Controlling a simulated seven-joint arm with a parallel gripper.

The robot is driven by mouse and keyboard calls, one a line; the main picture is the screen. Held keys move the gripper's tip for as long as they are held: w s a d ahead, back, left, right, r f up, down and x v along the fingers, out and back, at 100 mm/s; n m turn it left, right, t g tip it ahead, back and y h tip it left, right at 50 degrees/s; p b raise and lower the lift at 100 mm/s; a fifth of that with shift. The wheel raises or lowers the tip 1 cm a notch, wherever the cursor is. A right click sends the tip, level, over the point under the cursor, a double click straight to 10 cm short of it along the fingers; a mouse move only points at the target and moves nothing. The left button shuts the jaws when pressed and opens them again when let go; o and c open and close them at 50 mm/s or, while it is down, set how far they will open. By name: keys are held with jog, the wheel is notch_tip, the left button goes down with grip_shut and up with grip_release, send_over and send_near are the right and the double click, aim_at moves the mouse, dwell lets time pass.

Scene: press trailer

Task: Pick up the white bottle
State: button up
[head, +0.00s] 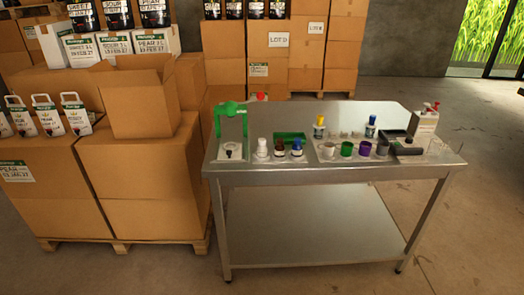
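A larger white container with a red top (424,127) stands at the table's right end. Which white one the task means, I cannot tell for sure. My gripper is not in view.
The steel table (330,172) also holds a green stand-like device (229,122) at left, a green tray (290,138), several small cups and two yellow- or blue-topped bottles behind. Its front strip is clear. Cardboard boxes (140,175) crowd the left; floor is open at right.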

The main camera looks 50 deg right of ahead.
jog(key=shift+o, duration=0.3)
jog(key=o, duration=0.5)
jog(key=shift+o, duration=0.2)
